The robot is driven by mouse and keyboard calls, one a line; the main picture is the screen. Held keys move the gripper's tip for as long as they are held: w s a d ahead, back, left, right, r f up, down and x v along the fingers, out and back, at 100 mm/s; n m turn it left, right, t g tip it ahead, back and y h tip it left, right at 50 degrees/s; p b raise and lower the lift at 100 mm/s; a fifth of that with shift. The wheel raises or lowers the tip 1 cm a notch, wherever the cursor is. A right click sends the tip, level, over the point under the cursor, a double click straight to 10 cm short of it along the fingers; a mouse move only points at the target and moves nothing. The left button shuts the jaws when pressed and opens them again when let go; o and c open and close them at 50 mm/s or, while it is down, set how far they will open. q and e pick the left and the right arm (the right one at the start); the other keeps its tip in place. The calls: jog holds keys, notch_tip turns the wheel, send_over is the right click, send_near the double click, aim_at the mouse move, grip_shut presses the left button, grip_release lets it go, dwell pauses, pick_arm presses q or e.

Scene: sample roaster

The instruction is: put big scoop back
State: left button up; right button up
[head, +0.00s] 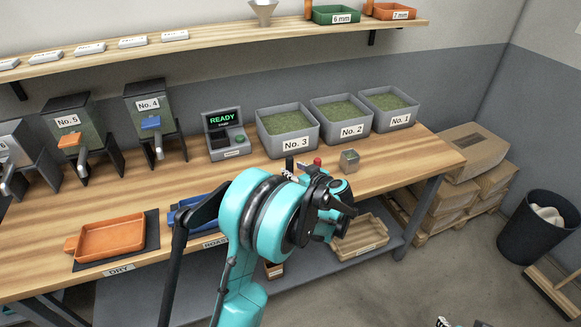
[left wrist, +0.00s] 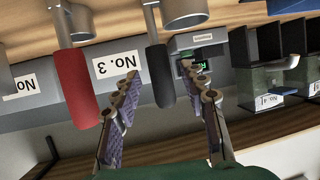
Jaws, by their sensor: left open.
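Two scoops show close up in the left wrist view, one with a black handle (left wrist: 160,76) and one with a red handle (left wrist: 76,90). Each has a metal cup beyond its handle; I cannot tell which is the big one. In the head view the black handle (head: 290,166) and red handle (head: 317,162) stand near the No. 3 bin, their lower parts hidden by my arm. My left gripper (left wrist: 167,84) is open, its fingers on either side of the black handle, without visible grip. Only tips of my right gripper (head: 460,322) show at the bottom edge.
Bins No. 3 (head: 288,124), No. 2 (head: 342,109) and No. 1 (head: 390,98) line the back of the bench. A small metal cup (head: 349,160) stands right of the handles. An orange tray (head: 112,240) and a blue tray (head: 185,217) lie left. The bench's right end is clear.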

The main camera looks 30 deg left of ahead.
pick_arm(q)
jog(key=p+v, duration=0.2)
jog(key=v, duration=0.6)
notch_tip(320, 180, up, 14)
jog(key=w+d+m+t, duration=0.2)
jog(key=t, duration=0.4)
jog(key=s+d+r+m+t+h, duration=0.4)
jog(key=d+r+m+t+h, duration=0.2)
jog(key=d+r+m+h, duration=0.4)
jog(key=s+d+f+m+g+h, duration=0.1)
jog(key=s+d+f+g+h, duration=0.2)
jog(key=s+f, duration=0.4)
jog(key=s+d+f+g+h, duration=0.2)
jog(key=s+f+g, duration=0.2)
jog(key=s+f, duration=0.2)
jog(key=s+a+f+g+y, duration=0.1)
jog(key=s+a+f+g, duration=0.1)
jog(key=s+f, duration=0.2)
jog(key=s+a+f+n+g+y, duration=0.1)
jog(key=s+a+f+g+y, duration=0.1)
jog(key=s+f, duration=0.3)
jog(key=shift+s+a+g, duration=0.5)
jog(key=shift+s+a, duration=0.25)
jog(key=shift+s, duration=0.4)
